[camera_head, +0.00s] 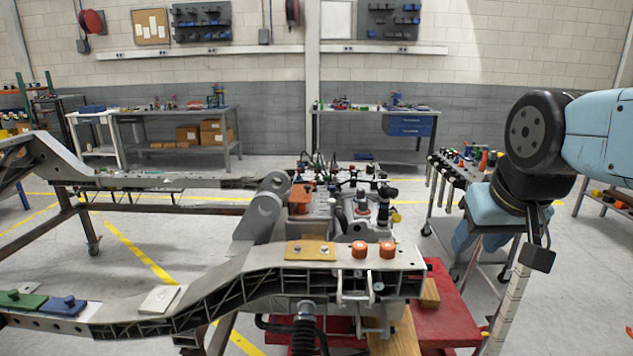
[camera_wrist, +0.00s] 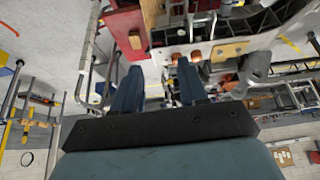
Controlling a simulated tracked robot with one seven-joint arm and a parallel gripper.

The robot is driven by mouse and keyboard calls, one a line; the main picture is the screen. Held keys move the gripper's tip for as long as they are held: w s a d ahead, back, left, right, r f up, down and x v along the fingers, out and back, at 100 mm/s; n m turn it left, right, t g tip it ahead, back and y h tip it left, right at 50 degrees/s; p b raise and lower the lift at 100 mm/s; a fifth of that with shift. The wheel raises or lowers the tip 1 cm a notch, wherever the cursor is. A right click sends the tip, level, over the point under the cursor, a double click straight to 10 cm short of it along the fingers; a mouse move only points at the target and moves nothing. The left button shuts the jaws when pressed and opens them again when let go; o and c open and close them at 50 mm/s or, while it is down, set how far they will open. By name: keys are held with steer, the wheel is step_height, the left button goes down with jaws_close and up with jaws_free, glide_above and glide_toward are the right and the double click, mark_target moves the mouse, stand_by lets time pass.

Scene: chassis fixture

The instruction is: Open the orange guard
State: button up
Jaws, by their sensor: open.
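On the grey chassis rail lie a flat orange-yellow plate (camera_head: 310,251) with two fasteners and, to its right, two round orange caps, a left one (camera_head: 359,248) and a right one (camera_head: 387,250). A darker orange block (camera_head: 300,198) stands behind them by the grey bracket. I cannot tell for certain which of these is the guard. The wrist view shows the plate (camera_wrist: 229,50) and the caps (camera_wrist: 196,55) beyond the fingertips. My gripper (camera_wrist: 159,66) is open with nothing between its blue fingers. In the head view it hangs right of the rail, apart from these parts.
A red stand (camera_head: 447,310) with wooden blocks (camera_head: 429,294) is under the rail's right end. An engine-like assembly with hoses stands behind the rail. A tool cart (camera_head: 462,172) is behind my arm. Green and blue pieces (camera_head: 62,306) lie at the rail's left.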

steer(key=shift+o, duration=0.9)
steer(key=shift+w+r, duration=0.1)
steer(key=w+a+r+n, duration=0.1)
steer(key=w+r, duration=0.2)
steer(key=w, duration=0.3)
steer(key=w+a+r, duration=0.2)
steer(key=w+r, duration=0.1)
steer(key=w, duration=0.3)
steer(key=n+g+y, duration=0.1)
steer(key=n+y, duration=0.1)
steer(key=n, duration=0.1)
glide_above(308, 186)
steer(key=s+d, duration=0.2)
steer(key=s, duration=0.3)
step_height(308, 186, down, 9)
steer(key=x, duration=1.3)
steer(key=shift+s+d+f, duration=0.1)
steer(key=shift+s+d, duration=0.05)
steer(key=shift+s, duration=0.2)
steer(key=shift+c, duration=0.2)
